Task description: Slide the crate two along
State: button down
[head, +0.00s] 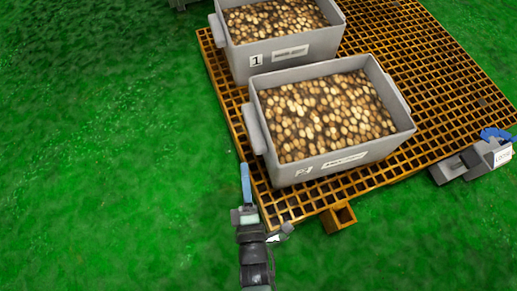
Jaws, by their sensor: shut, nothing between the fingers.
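Crate two (333,162) is a grey open box full of brown and tan round pieces. It sits upright near the front of an orange grating (304,205). Its front mark looks like a 2 but is slanted and hard to read. It has a handle ledge on its left and right ends. My gripper (245,168), with blue fingers, points away from me along the grating's left front edge. It is shut and empty, a little left of the crate's lower left corner. I see no contact with the crate.
Crate 1 (285,52) stands close behind, also full. A grey clamp-like block with a blue part (480,158) sits at the grating's right edge. An orange bracket (338,217) juts from the front. The grating's right side is bare. Green grass surrounds it.

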jog(key=w+d+b, duration=0.3)
jog(key=w+b, duration=0.1)
jog(key=w, duration=0.3)
jog(key=shift+d, duration=0.25)
jog(key=shift+s, duration=0.1)
